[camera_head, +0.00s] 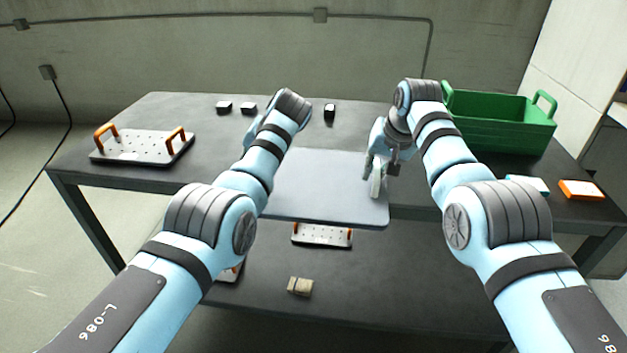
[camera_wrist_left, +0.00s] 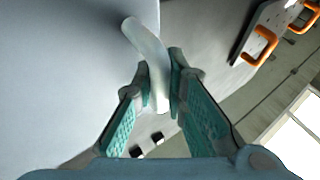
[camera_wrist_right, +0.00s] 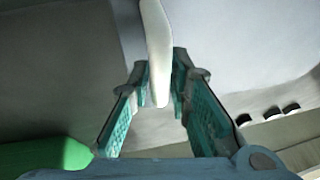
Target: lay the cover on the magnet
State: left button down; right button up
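The cover (camera_head: 325,185) is a flat grey-blue plate with a pale bar handle near each side. It spans between my arms, over the table's front edge, and appears raised. My right gripper (camera_head: 377,172) is shut on its right handle, which runs between the fingers in the right wrist view (camera_wrist_right: 158,50). My left gripper (camera_wrist_left: 158,75) is shut on the left handle (camera_wrist_left: 148,50); in the head view my own arm hides it. I cannot make out the magnet for certain; the cover hides what lies beneath it.
A perforated plate with orange handles (camera_head: 140,148) lies on the dark table, left. Black blocks (camera_head: 224,107) sit at the back. A green crate (camera_head: 495,135), teal box (camera_head: 528,184) and orange box (camera_head: 581,190) stand right. Another perforated plate (camera_head: 322,236) and a tan block (camera_head: 299,286) are lower in front.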

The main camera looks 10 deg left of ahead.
grip_shut()
pick_arm(q)
jog(key=shift+r, duration=0.2)
pick_arm(e)
jog(key=shift+r, duration=0.15)
